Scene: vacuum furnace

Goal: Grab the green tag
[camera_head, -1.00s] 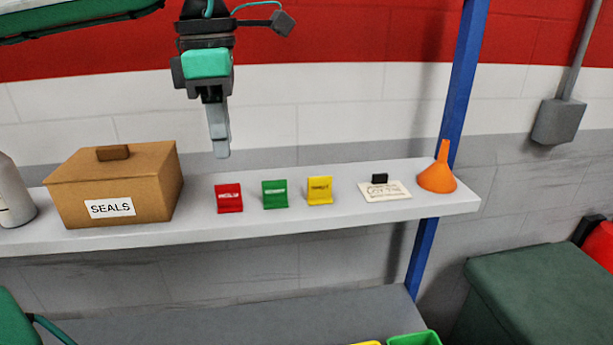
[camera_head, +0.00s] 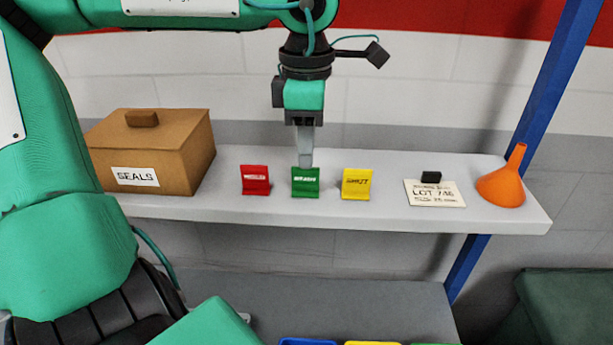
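The green tag (camera_head: 305,183) stands on the light grey shelf (camera_head: 400,214), between a red tag (camera_head: 255,180) on its left and a yellow tag (camera_head: 357,184) on its right. My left gripper (camera_head: 306,160) points straight down with its fingertips at the top edge of the green tag, just behind or over it. The fingers line up as one in this view, so I cannot tell whether they are apart or closed on the tag. My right gripper is not in view.
A brown SEALS box (camera_head: 185,155) stands on the shelf at left. A lot card (camera_head: 434,193) and an orange funnel (camera_head: 502,185) sit at right, by a blue post (camera_head: 550,90). Coloured bins (camera_head: 372,343) show at the bottom edge.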

